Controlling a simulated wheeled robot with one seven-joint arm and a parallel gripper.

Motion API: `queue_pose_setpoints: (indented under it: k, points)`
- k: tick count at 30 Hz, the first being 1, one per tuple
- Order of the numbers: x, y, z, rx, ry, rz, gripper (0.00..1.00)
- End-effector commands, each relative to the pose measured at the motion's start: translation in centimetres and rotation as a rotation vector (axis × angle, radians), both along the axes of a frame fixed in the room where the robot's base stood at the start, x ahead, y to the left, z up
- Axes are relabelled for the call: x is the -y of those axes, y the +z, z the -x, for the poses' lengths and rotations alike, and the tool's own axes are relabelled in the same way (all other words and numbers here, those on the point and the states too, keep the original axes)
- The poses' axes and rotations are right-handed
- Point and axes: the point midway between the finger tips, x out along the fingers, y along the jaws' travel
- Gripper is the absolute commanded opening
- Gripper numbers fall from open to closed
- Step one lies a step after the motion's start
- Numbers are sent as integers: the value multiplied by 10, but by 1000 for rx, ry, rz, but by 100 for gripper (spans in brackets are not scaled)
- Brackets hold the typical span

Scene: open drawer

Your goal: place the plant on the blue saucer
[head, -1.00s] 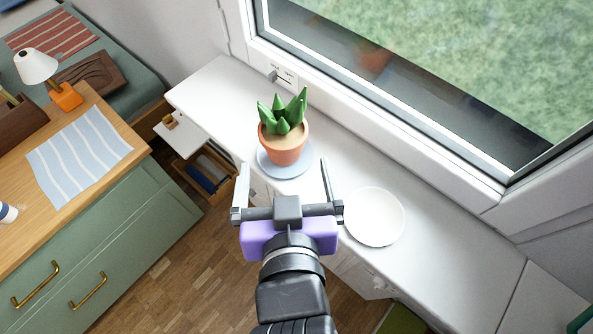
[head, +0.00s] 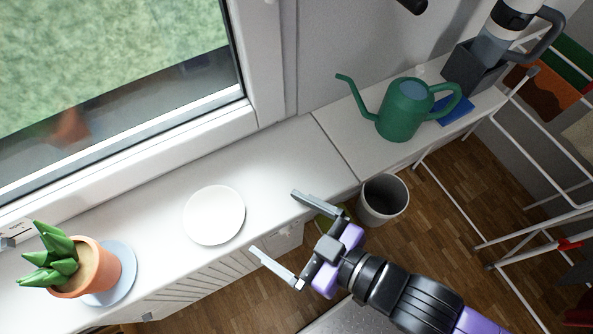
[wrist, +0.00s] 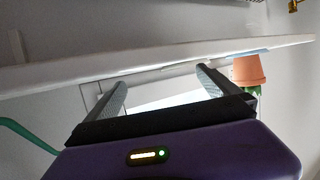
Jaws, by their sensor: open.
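The plant (head: 92,268), a green succulent in a terracotta pot, stands upright on the blue saucer (head: 125,280) at the left of the head view. The saucer lies flat on the white sill, and its rim shows beside the pot. My gripper (head: 275,222) is open and empty over the sill's front edge, well to the right of the plant and apart from it. In the wrist view the scene is upside down. There the pot (wrist: 249,70) shows beyond the right finger, partly hidden, with the saucer (wrist: 250,53) against it.
An empty white plate (head: 214,215) lies on the sill (head: 290,165) between the plant and my gripper. A green watering can (head: 402,112) and a dark holder (head: 470,70) stand at the right. A bin (head: 383,201) and a white drying rack (head: 540,150) are on the floor.

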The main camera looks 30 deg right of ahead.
Motion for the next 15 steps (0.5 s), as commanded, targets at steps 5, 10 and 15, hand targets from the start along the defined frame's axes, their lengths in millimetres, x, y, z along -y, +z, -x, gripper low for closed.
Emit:
queue_pose_setpoints:
  k: [5, 10, 15]
  points:
    - [48, -5, 36, 5, -113, -11, 100]
    - [86, 1, 76, 22, -235, -27, 100]
    - [110, 13, 110, 43, -340, -36, 100]
